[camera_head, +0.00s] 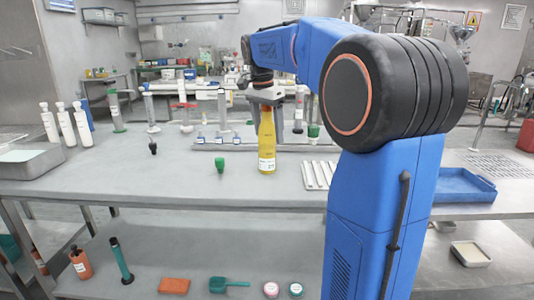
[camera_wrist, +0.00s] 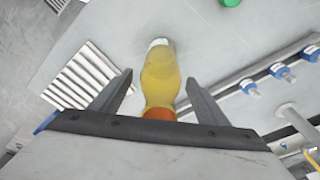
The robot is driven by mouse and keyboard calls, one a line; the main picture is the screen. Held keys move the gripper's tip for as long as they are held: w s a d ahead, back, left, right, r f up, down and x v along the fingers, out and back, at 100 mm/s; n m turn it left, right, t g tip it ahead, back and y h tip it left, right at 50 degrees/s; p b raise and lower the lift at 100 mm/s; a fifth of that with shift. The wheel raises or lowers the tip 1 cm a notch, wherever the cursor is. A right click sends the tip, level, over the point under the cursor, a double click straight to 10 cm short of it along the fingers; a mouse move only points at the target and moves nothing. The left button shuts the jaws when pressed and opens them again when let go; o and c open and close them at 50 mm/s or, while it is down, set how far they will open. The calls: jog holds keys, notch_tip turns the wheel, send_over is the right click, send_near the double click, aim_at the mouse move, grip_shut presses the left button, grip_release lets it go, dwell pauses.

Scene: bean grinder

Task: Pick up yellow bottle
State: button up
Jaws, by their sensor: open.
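The yellow bottle (camera_head: 267,145) stands upright on the grey metal table, with a white label near its base. My gripper (camera_head: 266,100) is right above it, at the height of its neck. In the wrist view the bottle (camera_wrist: 160,80) lies between the two open fingers of my gripper (camera_wrist: 158,88), with its orange top closest to the palm. A gap shows between each finger and the bottle, so the jaws are not closed on it. The bottle's top is hidden by the gripper in the head view.
A green-capped item (camera_head: 220,165) stands left of the bottle. A ribbed white rack (camera_head: 318,175) lies to the right. A rail with small blue-and-white bottles (camera_head: 219,137) runs behind. White bottles (camera_head: 66,125) stand far left, and a blue tray (camera_head: 463,184) is at right.

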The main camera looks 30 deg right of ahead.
jog(key=c, duration=1.7)
